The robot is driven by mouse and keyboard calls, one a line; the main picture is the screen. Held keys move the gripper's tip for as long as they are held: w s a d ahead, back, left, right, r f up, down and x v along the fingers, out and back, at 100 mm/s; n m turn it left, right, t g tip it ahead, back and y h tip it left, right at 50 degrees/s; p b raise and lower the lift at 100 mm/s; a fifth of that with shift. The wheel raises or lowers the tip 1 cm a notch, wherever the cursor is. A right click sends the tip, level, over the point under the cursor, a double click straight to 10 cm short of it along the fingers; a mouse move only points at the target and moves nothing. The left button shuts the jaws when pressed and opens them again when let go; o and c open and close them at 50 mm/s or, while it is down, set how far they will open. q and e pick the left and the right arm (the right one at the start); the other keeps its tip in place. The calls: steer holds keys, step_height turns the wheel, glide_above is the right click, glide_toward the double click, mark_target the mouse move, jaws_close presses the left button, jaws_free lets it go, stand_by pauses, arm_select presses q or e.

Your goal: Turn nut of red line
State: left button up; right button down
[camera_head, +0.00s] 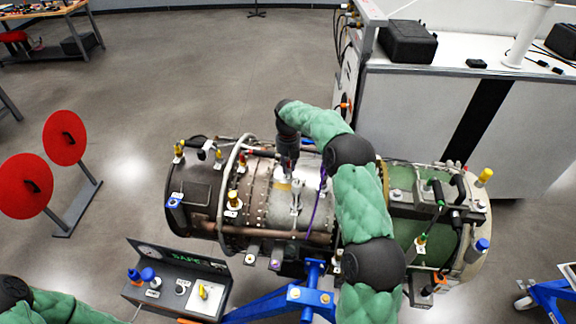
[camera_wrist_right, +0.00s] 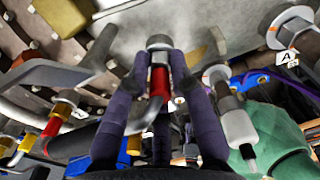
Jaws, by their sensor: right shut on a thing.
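The turbine (camera_head: 263,195) lies on a blue stand (camera_head: 313,290) in the head view. My right gripper (camera_head: 288,160) reaches down onto its upper middle, and the arm hides part of the casing. In the right wrist view, the dark fingers of my right gripper (camera_wrist_right: 160,62) are closed on both sides of a fitting with a red section (camera_wrist_right: 159,82) and a grey nut-like end (camera_wrist_right: 159,42). The exact contact is partly hidden by the fingers. My left gripper is out of view; only part of its arm shows at the bottom left.
Another red-and-gold fitting (camera_wrist_right: 52,126) is at the left in the wrist view, and a white-bodied fitting (camera_wrist_right: 238,125) is at the right. Red discs (camera_head: 65,137) stand at the left.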

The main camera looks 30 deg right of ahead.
steer(key=m+b, duration=0.1)
steer(key=m, duration=0.5)
stand_by(0.3)
steer(key=shift+m, duration=0.3)
steer(key=c, duration=1.1)
jaws_free()
steer(key=shift+a, duration=0.1)
step_height(320, 180, up, 12)
steer(key=shift+r, duration=0.1)
